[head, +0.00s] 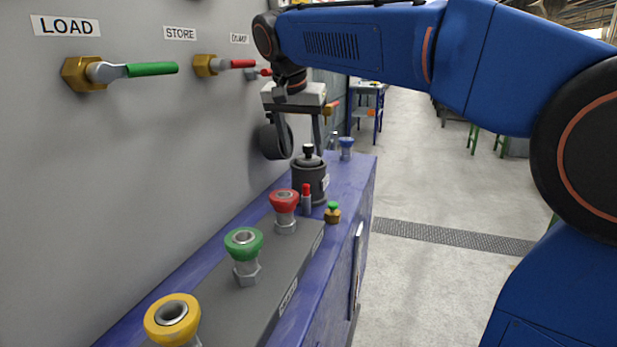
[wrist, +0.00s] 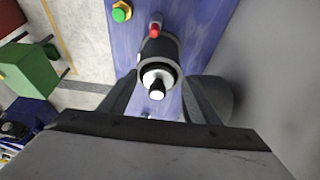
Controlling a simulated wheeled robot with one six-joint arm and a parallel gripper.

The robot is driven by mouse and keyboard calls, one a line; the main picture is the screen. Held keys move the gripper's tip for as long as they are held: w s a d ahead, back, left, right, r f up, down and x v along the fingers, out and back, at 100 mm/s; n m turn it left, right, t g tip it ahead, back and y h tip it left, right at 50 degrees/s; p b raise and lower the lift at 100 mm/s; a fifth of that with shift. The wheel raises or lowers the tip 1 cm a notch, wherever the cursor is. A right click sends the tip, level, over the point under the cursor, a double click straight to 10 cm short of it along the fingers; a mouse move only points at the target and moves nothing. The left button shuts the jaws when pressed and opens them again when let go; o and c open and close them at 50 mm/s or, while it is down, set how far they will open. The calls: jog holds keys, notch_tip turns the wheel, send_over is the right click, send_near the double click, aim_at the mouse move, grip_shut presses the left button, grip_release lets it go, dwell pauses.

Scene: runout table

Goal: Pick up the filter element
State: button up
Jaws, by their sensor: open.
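A dark grey canister (head: 309,182) with a pale label stands upright on the blue bench. A black-knobbed top (head: 308,151) sits on it; in the wrist view a pale ring and black knob (wrist: 157,93) show at its top. I take this to be the filter element, perhaps in a housing; I cannot tell where one ends. My gripper (head: 301,146) points down over the knob with its fingers apart. In the wrist view the fingers (wrist: 157,100) stand on either side of the knob. I see no contact, and nothing is held.
A red-topped pin (head: 306,198) and a green-topped brass fitting (head: 333,212) stand close to the canister. Red (head: 285,205), green (head: 244,250) and yellow (head: 172,318) ringed fittings line the bench. The grey wall panel (head: 130,150) carries valve levers and a dark round wheel (head: 275,139) beside my gripper.

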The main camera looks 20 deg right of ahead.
aim_at(308, 145)
jog(key=w+d, duration=0.2)
jog(key=w, duration=0.1)
jog(key=shift+d+f, duration=0.15)
jog(key=shift+x, duration=1.3)
jog(key=shift+s, duration=0.1)
jog(key=c, duration=1.3)
